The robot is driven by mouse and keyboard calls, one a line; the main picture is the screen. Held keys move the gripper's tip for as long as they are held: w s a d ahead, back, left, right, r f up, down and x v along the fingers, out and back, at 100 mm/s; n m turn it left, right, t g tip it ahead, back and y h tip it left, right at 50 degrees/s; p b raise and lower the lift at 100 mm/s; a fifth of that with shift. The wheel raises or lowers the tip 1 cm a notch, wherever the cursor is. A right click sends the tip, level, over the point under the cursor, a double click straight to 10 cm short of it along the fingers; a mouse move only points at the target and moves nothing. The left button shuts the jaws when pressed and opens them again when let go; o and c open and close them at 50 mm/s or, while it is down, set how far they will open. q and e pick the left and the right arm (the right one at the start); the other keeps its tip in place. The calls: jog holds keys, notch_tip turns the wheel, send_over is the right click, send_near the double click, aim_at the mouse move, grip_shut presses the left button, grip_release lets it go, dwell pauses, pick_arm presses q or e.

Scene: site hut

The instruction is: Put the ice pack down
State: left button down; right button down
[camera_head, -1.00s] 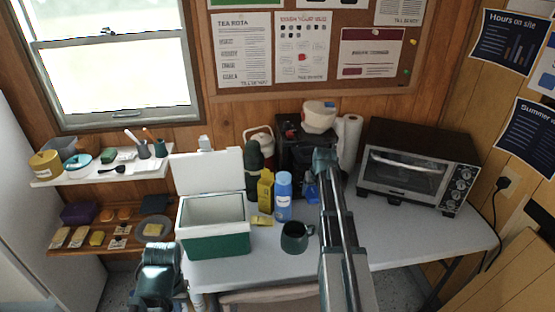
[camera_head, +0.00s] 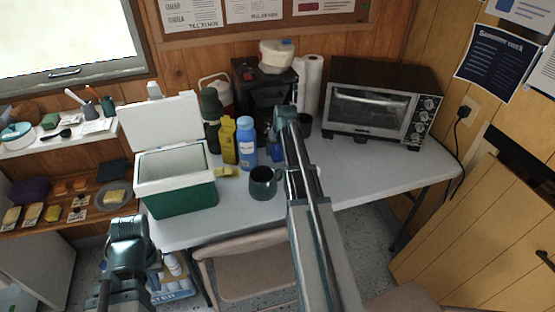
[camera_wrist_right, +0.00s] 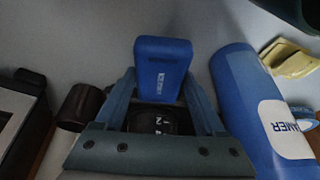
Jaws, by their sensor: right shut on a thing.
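A small blue ice pack (camera_wrist_right: 163,68) with white lettering sits between the fingers of my right gripper (camera_wrist_right: 162,92) in the right wrist view. The right gripper is shut on it. In the head view my right arm reaches over the white table (camera_head: 350,165), and its wrist hides the jaws; a bit of blue (camera_head: 275,132) shows beside it. Whether the pack touches the table cannot be told. My left gripper (camera_head: 128,245) is low at the left, in front of the green cooler (camera_head: 182,200); its jaws cannot be made out.
The cooler stands open. A blue bottle (camera_head: 247,142) is close right of the pack in the wrist view (camera_wrist_right: 255,110). The table's right part is clear.

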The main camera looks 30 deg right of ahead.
jog(key=shift+f+b, duration=1.6)
jog(key=shift+f, duration=0.15)
jog(key=shift+f, duration=0.1)
jog(key=shift+f, duration=0.15)
grip_release()
jog(key=shift+p+v, duration=0.75)
jog(key=shift+v, duration=0.2)
jog(key=p+v, duration=0.9)
jog(key=v, duration=0.1)
jog(key=shift+r+p, duration=0.35)
jog(key=shift+r, duration=0.05)
